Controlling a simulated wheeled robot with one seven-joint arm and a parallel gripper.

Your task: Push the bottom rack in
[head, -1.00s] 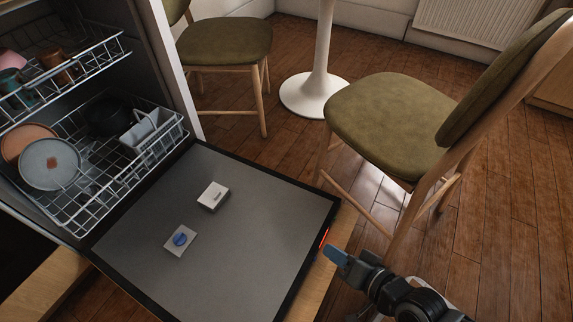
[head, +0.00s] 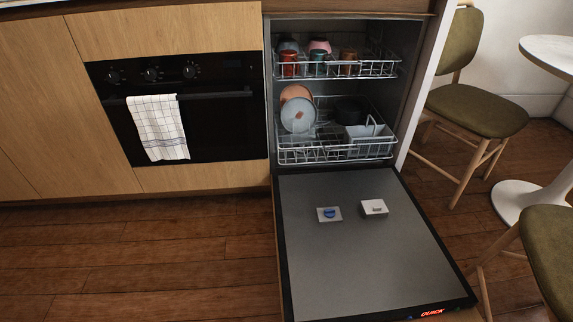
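The bottom rack (head: 335,152) is a white wire basket inside the open dishwasher, with its front near the door hinge. It looks at most slightly out of the tub; I cannot tell exactly how far. It holds a grey plate (head: 298,115), an orange plate (head: 296,92), a dark pot (head: 352,109) and a pale cutlery basket (head: 369,137). The dishwasher door (head: 365,250) is folded down flat in front of it. My gripper is not in the head view now.
The upper rack (head: 340,69) holds several cups. An oven (head: 184,108) with a hanging towel (head: 158,128) is at left. Chairs (head: 478,110) and a white table (head: 552,52) stand at right. The floor left of the door is clear.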

